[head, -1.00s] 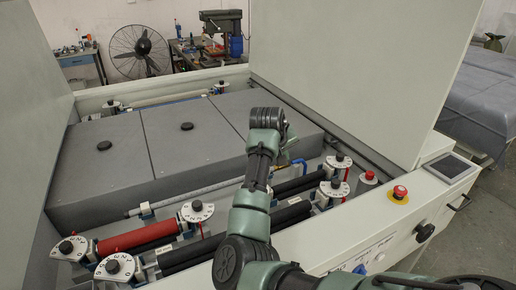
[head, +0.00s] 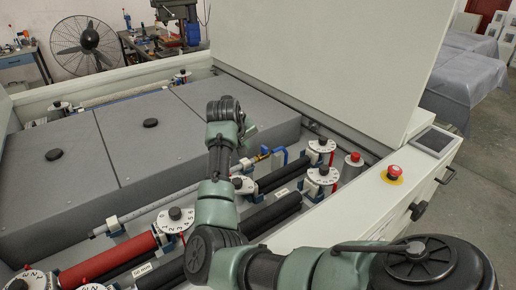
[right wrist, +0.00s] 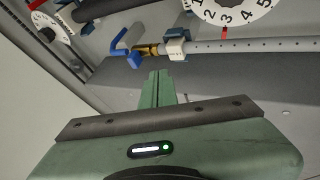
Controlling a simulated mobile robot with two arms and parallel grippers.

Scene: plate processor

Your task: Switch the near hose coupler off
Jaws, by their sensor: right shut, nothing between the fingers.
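The near hose coupler has a blue bent handle (head: 279,156) beside a brass fitting (head: 263,153), at the end of a grey hose (head: 150,207) along the front of the grey blocks. In the right wrist view the blue handle (right wrist: 125,50), brass fitting (right wrist: 148,50) and a white-and-blue clamp (right wrist: 176,48) lie just beyond my fingertips. My right gripper (right wrist: 158,73) is shut and empty, pointing at the coupler with a small apparent gap; I cannot tell if it touches. In the head view my right arm mostly hides this gripper. My left gripper is not in view.
Numbered white dials (head: 320,145) and black rollers (head: 272,214) crowd the front right. A red roller (head: 108,260) lies front left. A tall raised lid (head: 330,60) stands behind. A red emergency button (head: 394,172) sits on the right ledge.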

